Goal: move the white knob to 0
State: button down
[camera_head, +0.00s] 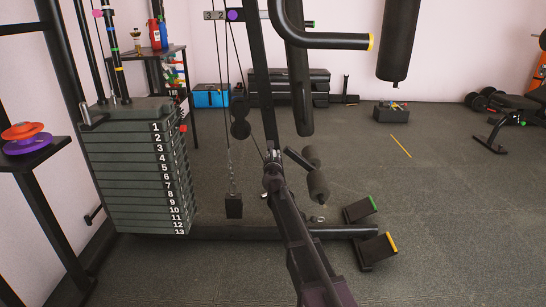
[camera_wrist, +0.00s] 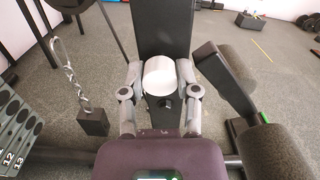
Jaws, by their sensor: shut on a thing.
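The white knob (camera_wrist: 159,84) sits between the two grey fingers of my gripper (camera_wrist: 160,72) in the wrist view. A finger presses on each side of it, in front of a dark upright post (camera_wrist: 162,28). A dark round hole (camera_wrist: 166,103) shows in the post just below the knob. In the head view my gripper (camera_head: 272,180) is at the lower part of the machine's frame, and the knob is mostly hidden there. I cannot see a 0 mark in either view.
A numbered weight stack (camera_head: 135,170) stands at the left. A hanging chain weight (camera_head: 234,206) is left of my gripper, and padded rollers (camera_head: 318,185) are close on its right. A purple knob (camera_head: 232,15) is on a numbered bar above.

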jog(key=shift+c, duration=1.6)
grip_release()
jog(key=shift+w, duration=0.15)
jog(key=s, duration=1.2)
jog(key=shift+d, duration=0.15)
